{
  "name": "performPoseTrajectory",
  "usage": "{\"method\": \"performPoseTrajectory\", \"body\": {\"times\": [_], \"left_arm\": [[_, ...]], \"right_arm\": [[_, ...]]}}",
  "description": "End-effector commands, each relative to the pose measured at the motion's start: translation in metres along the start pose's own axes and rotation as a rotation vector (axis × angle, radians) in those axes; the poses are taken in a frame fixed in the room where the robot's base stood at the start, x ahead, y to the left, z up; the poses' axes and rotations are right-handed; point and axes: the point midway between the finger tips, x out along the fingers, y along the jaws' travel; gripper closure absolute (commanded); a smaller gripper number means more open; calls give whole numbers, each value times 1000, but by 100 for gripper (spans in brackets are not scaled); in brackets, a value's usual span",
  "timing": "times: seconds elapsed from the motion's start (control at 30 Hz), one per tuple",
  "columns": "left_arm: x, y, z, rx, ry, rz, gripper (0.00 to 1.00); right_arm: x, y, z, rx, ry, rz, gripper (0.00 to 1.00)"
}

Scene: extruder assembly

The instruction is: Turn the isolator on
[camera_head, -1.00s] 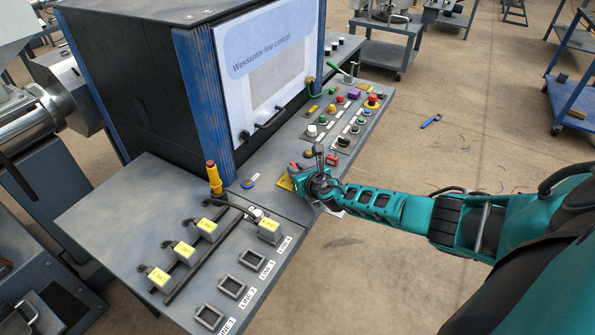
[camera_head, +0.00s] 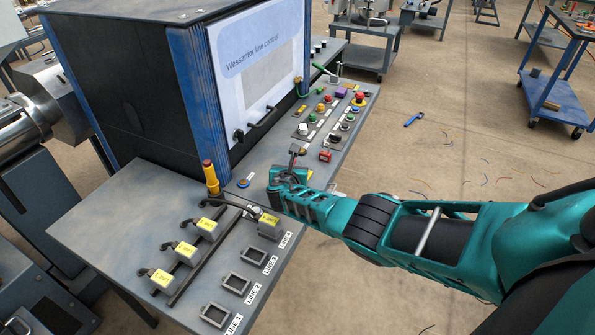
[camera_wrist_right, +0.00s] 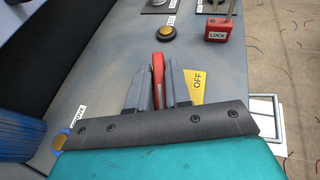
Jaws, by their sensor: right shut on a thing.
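The isolator's red handle (camera_wrist_right: 157,66) stands up between the two grey fingers of my right gripper (camera_wrist_right: 158,82) in the right wrist view. The fingers are shut on it. A yellow plate (camera_wrist_right: 198,88) marked OFF shows just right of the fingers; the rest of the isolator is hidden behind the gripper. In the head view my right gripper (camera_head: 284,178) is over the console's front part, and it covers the isolator there. My left gripper is not in view.
A red padlock (camera_wrist_right: 217,27) marked LOCK is beyond the handle, at the right. A yellow-and-red post (camera_head: 210,178) stands left of the gripper. Yellow-labelled plugs (camera_head: 186,252) and empty sockets (camera_head: 236,284) are in front. Coloured buttons (camera_head: 328,98) lie behind.

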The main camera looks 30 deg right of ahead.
Motion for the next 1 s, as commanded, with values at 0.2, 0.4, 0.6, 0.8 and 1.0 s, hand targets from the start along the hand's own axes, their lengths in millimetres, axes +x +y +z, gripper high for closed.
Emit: {"method": "performPoseTrajectory", "body": {"times": [0.2, 0.4, 0.6, 0.8, 1.0], "left_arm": [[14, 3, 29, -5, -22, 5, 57], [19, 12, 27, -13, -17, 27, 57], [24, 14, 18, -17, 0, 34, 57], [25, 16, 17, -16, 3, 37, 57], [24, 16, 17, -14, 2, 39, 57]], "right_arm": [[3, 2, -2, 66, -4, -149, 100], [2, 1, 0, 105, -5, -245, 100], [2, 0, 2, 125, -6, -298, 100], [1, -1, 3, 132, -7, -314, 100], [1, -1, 4, 132, -8, -315, 100]]}}
